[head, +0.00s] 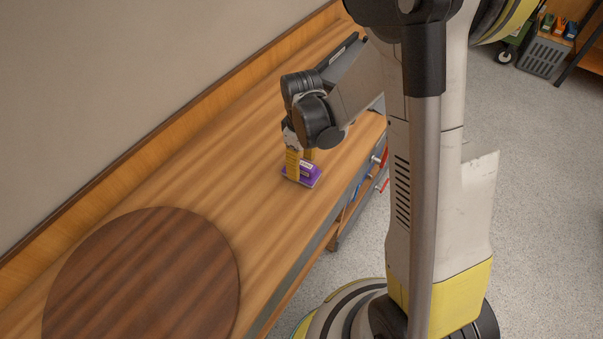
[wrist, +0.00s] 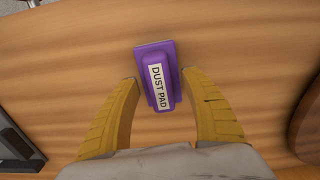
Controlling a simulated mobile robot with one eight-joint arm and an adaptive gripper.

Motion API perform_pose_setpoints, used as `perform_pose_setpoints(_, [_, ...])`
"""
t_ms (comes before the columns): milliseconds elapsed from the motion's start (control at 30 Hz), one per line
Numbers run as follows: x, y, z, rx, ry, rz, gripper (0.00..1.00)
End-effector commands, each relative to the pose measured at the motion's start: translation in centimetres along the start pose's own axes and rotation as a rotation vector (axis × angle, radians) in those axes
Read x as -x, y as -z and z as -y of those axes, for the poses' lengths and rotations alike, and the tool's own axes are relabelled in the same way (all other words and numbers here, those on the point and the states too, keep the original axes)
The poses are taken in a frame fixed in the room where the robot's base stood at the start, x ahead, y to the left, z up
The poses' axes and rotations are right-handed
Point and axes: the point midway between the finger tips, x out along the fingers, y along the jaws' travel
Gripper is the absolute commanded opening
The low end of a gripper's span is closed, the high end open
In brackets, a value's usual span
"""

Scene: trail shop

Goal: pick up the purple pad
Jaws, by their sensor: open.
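The purple pad (head: 310,176) lies on the wooden counter near its front edge. In the wrist view the pad (wrist: 146,59) has a raised block with a white label (wrist: 161,87) reading "DUST PAD". My gripper (head: 301,168) points down at the pad, its yellow fingers partly in front of it. In the wrist view my gripper (wrist: 158,77) is open, with one finger on each side of the pad's lower part. A narrow gap shows between each fingertip and the pad. I cannot tell the exact height of the fingertips above the counter.
A round dark wooden board (head: 140,280) lies on the counter at the lower left; its edge shows at the right of the wrist view (wrist: 308,125). A dark object (wrist: 14,145) is at the wrist view's lower left. A grey crate (head: 543,57) stands at the far right. The counter around the pad is clear.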

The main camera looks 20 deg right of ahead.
Motion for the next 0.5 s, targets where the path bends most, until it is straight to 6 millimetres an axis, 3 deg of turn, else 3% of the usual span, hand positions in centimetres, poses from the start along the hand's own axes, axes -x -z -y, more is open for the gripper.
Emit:
perform_pose_setpoints(67, [-0.86, -0.02, 0.00, 0.000, 0.000, 0.000, 0.54])
perform_pose_setpoints(267, [-0.70, -0.03, 0.00, 0.000, 0.000, 0.000, 0.53])
perform_pose_setpoints(433, [-0.68, -0.03, 0.00, 0.000, 0.000, 0.000, 0.01])
perform_pose_setpoints(500, [-0.69, -0.03, 0.00, 0.000, 0.000, 0.000, 0.00])
